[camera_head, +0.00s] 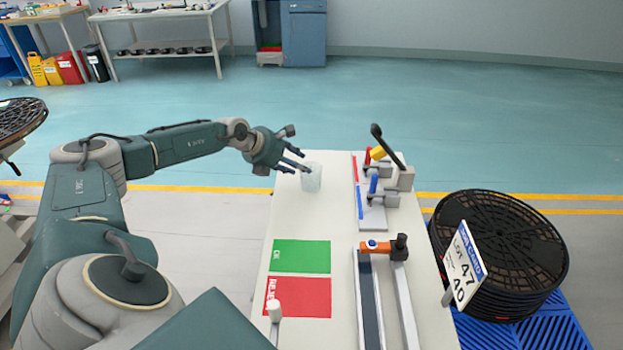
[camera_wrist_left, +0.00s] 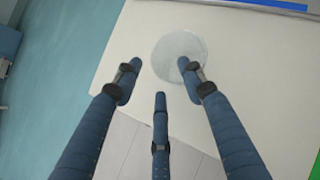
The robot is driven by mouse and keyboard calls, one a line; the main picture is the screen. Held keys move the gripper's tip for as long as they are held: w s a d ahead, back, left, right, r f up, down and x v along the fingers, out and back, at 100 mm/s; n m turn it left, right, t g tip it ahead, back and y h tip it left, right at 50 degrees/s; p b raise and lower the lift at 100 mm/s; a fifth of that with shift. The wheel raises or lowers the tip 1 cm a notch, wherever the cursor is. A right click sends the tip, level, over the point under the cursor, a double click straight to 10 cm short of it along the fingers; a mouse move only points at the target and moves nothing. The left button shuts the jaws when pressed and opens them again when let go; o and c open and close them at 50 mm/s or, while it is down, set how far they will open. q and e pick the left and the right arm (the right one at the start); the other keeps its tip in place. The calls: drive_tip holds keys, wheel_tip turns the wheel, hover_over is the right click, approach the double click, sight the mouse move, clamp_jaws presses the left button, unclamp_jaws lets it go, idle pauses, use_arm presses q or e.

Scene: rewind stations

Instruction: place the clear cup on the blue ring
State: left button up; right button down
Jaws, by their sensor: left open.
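The clear cup (camera_head: 312,178) stands near the far left edge of the white bench (camera_head: 340,225). It also shows from above as a pale round shape in the left wrist view (camera_wrist_left: 178,52). My left gripper (camera_head: 296,162) is at the cup's left side, with its fingers spread. In the wrist view the left gripper (camera_wrist_left: 160,78) has one fingertip overlapping the cup's right part and another to its left; I cannot tell whether they touch. I cannot make out a blue ring in either view. My right gripper is not in view.
Red- and blue-handled clamps (camera_head: 374,195) stand right of the cup. A green mat (camera_head: 300,256) and a red mat (camera_head: 300,297) lie nearer. Rails with an orange block (camera_head: 376,247) run along the right. Black reels (camera_head: 510,250) are stacked beside the bench.

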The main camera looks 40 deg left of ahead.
use_arm(q)
drive_tip(key=x, duration=0.4)
drive_tip(key=shift+f, duration=0.1)
drive_tip(key=shift+r, duration=0.2)
clamp_jaws()
